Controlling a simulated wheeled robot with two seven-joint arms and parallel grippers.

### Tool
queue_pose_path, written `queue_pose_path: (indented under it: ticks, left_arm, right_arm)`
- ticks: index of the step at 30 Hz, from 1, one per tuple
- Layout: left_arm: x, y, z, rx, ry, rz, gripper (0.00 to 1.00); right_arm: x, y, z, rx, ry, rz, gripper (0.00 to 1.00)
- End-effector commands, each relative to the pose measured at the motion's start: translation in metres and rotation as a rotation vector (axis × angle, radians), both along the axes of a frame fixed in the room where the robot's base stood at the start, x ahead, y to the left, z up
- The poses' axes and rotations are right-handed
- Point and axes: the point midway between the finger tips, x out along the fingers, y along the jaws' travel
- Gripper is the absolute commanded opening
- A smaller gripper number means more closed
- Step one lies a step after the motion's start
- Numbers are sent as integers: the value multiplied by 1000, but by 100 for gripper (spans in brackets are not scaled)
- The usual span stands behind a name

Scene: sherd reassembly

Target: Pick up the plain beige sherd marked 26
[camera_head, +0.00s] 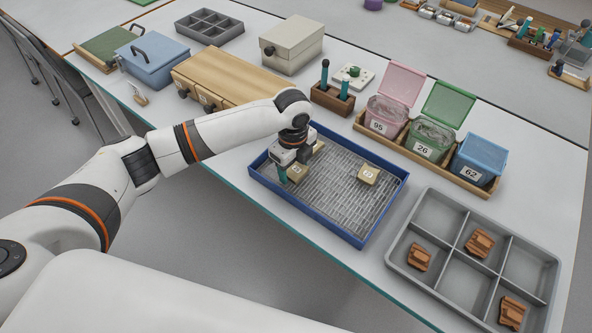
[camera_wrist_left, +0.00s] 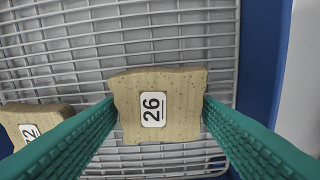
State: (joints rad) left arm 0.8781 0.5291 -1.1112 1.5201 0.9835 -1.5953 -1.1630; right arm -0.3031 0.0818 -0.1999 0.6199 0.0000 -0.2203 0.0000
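The plain beige sherd marked 26 (camera_wrist_left: 178,105) lies between the two green fingers of my left gripper (camera_wrist_left: 159,100) in the left wrist view, and both fingertips touch its sides. In the head view my left gripper (camera_head: 292,170) is low over the left part of the blue-rimmed tray (camera_head: 385,208), with the sherd (camera_head: 298,173) partly hidden by it. Another beige sherd (camera_wrist_left: 30,122), its label partly covered by a finger, lies just left. A third beige sherd (camera_head: 368,175) lies toward the tray's right side. My right gripper is not in view.
Pink, green and blue numbered bins (camera_head: 430,140) stand behind the tray; the pink and green lids are up. A grey compartment tray (camera_head: 462,283) holds 3 brown sherds at the right. A wooden box (camera_head: 225,75) and a tool holder (camera_head: 332,98) stand behind the arm.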

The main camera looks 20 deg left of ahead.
Motion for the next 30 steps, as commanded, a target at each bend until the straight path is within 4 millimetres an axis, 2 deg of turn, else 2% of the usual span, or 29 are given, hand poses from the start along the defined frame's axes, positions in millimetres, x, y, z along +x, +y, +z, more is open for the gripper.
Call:
queue_pose_path:
  ticks: [1,6,14,17,27,30]
  left_arm:
    - [0,0,0,0,0,0,51]
    - [0,0,1,0,-1,0,26]
    - [1,0,5,-1,-2,0,25]
    - [1,0,17,-2,-5,1,25]
    - [1,0,82,-1,-3,0,25]
    - [1,0,94,-1,-2,0,25]
  right_arm:
    - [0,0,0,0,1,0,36]
    - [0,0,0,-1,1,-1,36]
    - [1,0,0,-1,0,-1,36]
    - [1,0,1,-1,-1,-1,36]
    - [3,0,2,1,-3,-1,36]
    - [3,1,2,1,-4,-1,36]
